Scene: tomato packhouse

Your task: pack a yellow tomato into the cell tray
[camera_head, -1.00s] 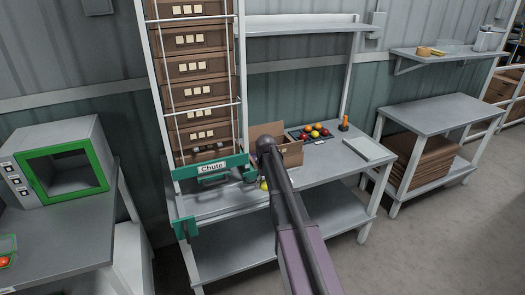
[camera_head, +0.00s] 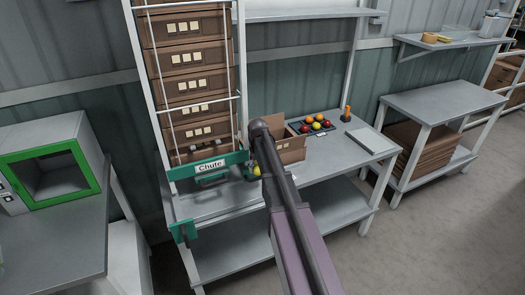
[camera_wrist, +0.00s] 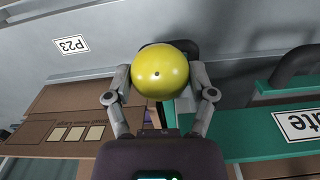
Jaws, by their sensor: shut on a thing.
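A yellow tomato (camera_wrist: 160,72) is between the two fingers of my gripper (camera_wrist: 160,84) in the wrist view, with a finger on each side. My gripper is shut on it. In the head view the tomato (camera_head: 256,170) shows as a small yellow patch beside the end of my arm, which hides most of the gripper. A dark tray (camera_head: 298,128) on the bench holds several red, orange and yellow tomatoes. I cannot tell whether this is the cell tray.
An open cardboard carton (camera_head: 293,152) stands between my arm and the tray. The green chute (camera_head: 208,166) with stacked cartons is at its left. An orange-handled item (camera_head: 346,113) and a flat pale panel (camera_head: 372,140) lie on the bench's right.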

